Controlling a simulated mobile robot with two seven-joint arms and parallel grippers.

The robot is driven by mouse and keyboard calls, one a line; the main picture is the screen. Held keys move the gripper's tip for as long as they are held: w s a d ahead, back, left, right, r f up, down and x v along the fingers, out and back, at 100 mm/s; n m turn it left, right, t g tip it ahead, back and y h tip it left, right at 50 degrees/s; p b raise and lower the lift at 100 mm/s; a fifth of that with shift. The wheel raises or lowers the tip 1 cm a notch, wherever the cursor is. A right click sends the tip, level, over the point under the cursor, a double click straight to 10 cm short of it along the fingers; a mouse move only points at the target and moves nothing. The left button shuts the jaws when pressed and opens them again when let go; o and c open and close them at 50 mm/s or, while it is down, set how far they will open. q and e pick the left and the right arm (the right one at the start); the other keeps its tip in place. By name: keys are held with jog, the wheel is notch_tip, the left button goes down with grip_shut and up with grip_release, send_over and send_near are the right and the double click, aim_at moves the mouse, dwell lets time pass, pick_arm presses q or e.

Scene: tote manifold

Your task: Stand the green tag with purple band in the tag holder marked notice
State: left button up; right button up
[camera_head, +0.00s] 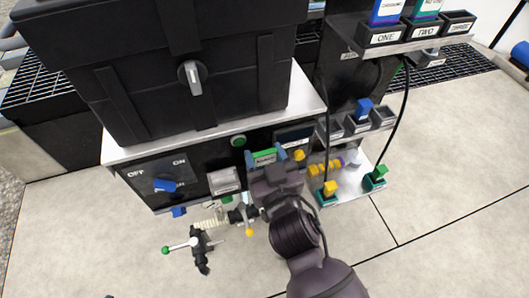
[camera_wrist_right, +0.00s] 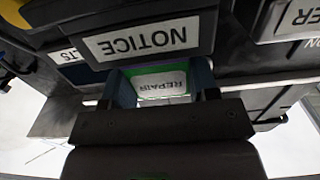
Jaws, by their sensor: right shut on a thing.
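My right gripper (camera_head: 266,157) is shut on a green tag (camera_head: 264,158) in front of the black panel. I cannot tell whether tag and holder touch. I cannot pick out the NOTICE label in the head view. My left gripper is not in view.
Lower holders (camera_head: 357,127) stand right of the gripper, one with a blue tag. A large black case (camera_head: 190,75) sits above the panel. Cables hang at right.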

jog(key=o, duration=1)
jog(key=shift+s+d, duration=0.2)
jog(key=shift+s, duration=0.4)
pick_arm(q)
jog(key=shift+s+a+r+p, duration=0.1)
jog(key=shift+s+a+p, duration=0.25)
jog(key=shift+p, duration=0.5)
pick_arm(e)
jog(key=v, duration=0.9)
jog(key=shift+s, duration=0.25)
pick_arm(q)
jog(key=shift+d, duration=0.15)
pick_arm(e)
jog(key=shift+r, duration=0.1)
